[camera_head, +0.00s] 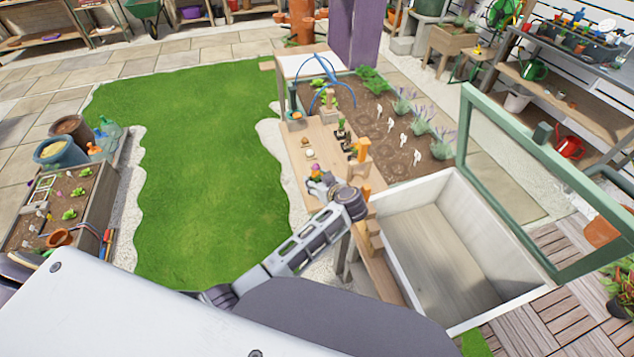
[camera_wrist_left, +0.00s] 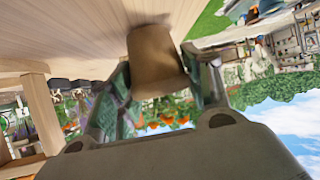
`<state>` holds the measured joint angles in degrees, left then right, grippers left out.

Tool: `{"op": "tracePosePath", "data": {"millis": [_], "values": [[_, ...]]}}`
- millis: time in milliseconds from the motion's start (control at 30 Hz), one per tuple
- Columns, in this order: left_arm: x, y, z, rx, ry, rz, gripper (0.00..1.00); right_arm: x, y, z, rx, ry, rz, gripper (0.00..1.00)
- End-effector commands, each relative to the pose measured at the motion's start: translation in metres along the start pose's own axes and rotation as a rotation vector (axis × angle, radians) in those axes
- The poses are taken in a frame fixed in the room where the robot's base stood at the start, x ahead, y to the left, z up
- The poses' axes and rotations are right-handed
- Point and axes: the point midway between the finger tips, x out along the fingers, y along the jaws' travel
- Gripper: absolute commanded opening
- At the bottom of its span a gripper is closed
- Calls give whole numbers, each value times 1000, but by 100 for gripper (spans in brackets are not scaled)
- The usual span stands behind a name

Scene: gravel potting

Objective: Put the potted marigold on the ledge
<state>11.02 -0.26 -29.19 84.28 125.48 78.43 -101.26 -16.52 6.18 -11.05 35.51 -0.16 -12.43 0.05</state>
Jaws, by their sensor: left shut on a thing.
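The potted marigold is held in my left gripper (camera_wrist_left: 160,88). Its brown pot (camera_wrist_left: 155,60) sits between the two fingers, and its orange flowers (camera_wrist_left: 168,120) show beyond the pot in the left wrist view, which is upside down. The pot's base is close to a pale wooden surface (camera_wrist_left: 60,35); I cannot tell if they touch. In the head view my left gripper (camera_head: 320,183) is over the near part of the wooden bench top (camera_head: 318,138), and the pot is mostly hidden. I cannot clearly tell which wooden part is the ledge. My right gripper is not in view.
Small potted plants (camera_head: 341,129) and wooden posts (camera_head: 363,150) stand on the bench near my gripper. A white-walled cold frame (camera_head: 480,210) with its green lid (camera_head: 530,185) raised is at the right. A planting bed (camera_head: 385,125) lies behind. Lawn (camera_head: 190,150) spreads left.

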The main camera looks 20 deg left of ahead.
Motion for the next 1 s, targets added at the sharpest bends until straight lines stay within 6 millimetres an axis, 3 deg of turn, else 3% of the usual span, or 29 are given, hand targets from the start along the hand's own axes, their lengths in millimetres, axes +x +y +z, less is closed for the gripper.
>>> {"op": "tracePosePath", "data": {"millis": [500,533,667,1000], "values": [[3,0,5,-1,0,1,24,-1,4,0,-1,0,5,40],[3,0,5,-1,0,1,53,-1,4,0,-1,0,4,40],[3,0,5,-1,0,1,70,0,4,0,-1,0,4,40],[3,0,5,-1,1,1,71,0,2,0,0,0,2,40]]}}
